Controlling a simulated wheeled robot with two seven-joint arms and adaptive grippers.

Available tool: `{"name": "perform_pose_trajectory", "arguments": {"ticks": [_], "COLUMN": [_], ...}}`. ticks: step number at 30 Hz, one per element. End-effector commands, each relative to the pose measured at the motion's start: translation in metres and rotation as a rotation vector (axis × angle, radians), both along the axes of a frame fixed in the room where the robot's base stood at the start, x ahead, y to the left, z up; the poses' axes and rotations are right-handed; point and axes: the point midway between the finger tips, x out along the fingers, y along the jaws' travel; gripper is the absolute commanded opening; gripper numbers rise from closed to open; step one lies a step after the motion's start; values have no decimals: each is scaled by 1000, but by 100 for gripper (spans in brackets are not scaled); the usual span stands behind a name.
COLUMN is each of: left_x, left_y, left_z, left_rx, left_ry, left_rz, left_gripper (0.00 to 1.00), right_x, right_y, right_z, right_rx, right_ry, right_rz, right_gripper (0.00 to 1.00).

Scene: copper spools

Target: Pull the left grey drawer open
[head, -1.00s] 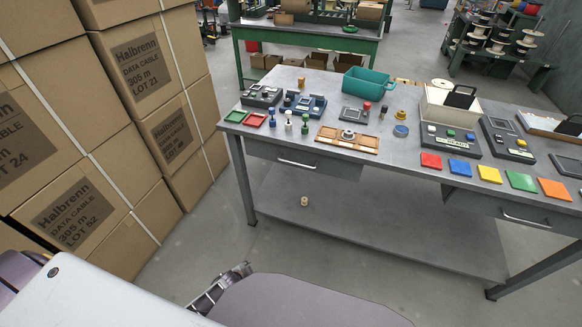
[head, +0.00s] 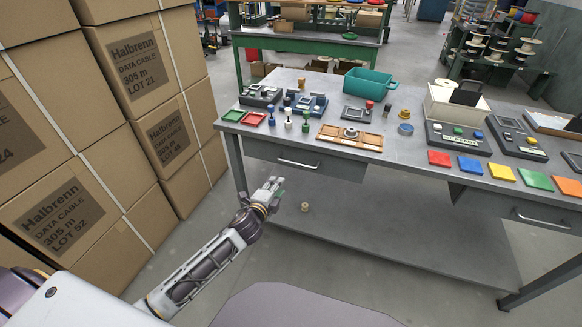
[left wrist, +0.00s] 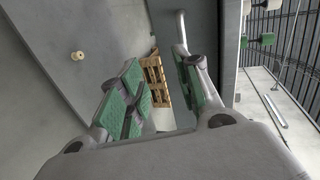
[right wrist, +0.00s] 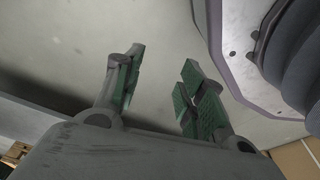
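The left grey drawer (head: 330,171) is under the left part of the table top and looks shut. Its pale bar handle (head: 298,164) is on its front; in the left wrist view the handle (left wrist: 181,32) shows just beyond the fingers. My left gripper (head: 275,188) is below and a little left of the handle in the head view, apart from it. In the left wrist view its green-padded fingers (left wrist: 158,88) are open with nothing between them. My right gripper (right wrist: 157,88) is open and empty over bare floor; it is not in the head view.
The table top (head: 395,165) holds a teal bin (head: 368,82), coloured tiles and several small devices. A second drawer (head: 520,208) is at the right. A small spool (head: 305,207) lies on the lower shelf (head: 370,225). Stacked cartons (head: 150,110) stand at the left.

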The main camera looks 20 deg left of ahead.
Motion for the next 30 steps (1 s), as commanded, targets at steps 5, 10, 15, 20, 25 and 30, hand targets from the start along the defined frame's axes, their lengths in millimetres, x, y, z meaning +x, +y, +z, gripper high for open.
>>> {"name": "perform_pose_trajectory", "arguments": {"ticks": [5, 10, 15, 20, 25, 30], "left_x": [1, 1, 1, 2, 6, 16], "left_y": [-8, -10, -10, -10, -10, -10], "left_z": [30, 36, 36, 35, 34, 32], "left_rx": [45, 54, 53, 53, 52, 53], "left_ry": [-58, -69, -68, -67, -67, -68], "left_rz": [-25, -29, -28, -28, -28, -27], "left_gripper": [33, 33, 33, 33, 33, 33], "right_x": [5, 6, 6, 6, 7, 9], "right_y": [3, 3, 3, 3, 4, 6], "right_z": [3, 5, 5, 5, 6, 9], "right_rx": [3, 4, 4, 4, 5, 6], "right_ry": [-3, -3, -4, -3, -3, -4], "right_rz": [-1, 0, 0, 0, 0, 0], "right_gripper": [40, 40, 40, 40, 40, 40]}}
